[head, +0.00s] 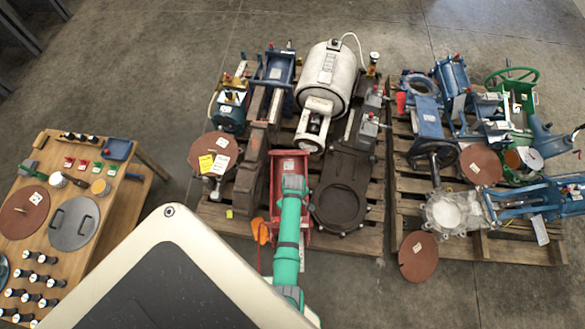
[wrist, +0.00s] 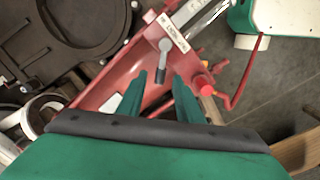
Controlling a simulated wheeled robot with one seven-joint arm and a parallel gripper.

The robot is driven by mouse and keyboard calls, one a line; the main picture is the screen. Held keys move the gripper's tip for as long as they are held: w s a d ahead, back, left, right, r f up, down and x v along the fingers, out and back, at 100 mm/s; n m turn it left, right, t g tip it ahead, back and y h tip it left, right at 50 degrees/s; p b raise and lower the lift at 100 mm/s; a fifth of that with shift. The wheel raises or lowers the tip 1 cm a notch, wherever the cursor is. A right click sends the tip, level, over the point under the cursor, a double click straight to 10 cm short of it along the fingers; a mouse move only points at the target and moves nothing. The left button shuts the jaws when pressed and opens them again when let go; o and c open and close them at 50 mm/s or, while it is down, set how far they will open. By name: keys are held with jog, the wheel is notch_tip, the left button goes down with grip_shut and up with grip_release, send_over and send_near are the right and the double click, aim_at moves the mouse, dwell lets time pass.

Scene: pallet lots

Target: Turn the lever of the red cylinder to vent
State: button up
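The red cylinder (head: 289,158) lies on the left pallet, partly covered by my green arm in the head view. In the wrist view its red body (wrist: 112,83) runs diagonally, with a bright metal rod at upper right. Its grey lever (wrist: 164,56) has a dark tip pointing down in the picture, below a white printed label (wrist: 174,34). My gripper (wrist: 160,76) is open, with its two green fingers apart. The lever's dark tip shows between the fingertips; I see no clear contact. In the head view the lever and fingertips cannot be made out.
A red knob (wrist: 203,80) and bent red handle sit right of the fingers. A black flanged valve (head: 341,190) and a rusty column (head: 251,170) flank the cylinder. A white tank (head: 325,78) stands behind. A wooden table (head: 120,215) is at left; bare floor lies between.

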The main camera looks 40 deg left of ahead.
jog(key=shift+f, duration=1.1)
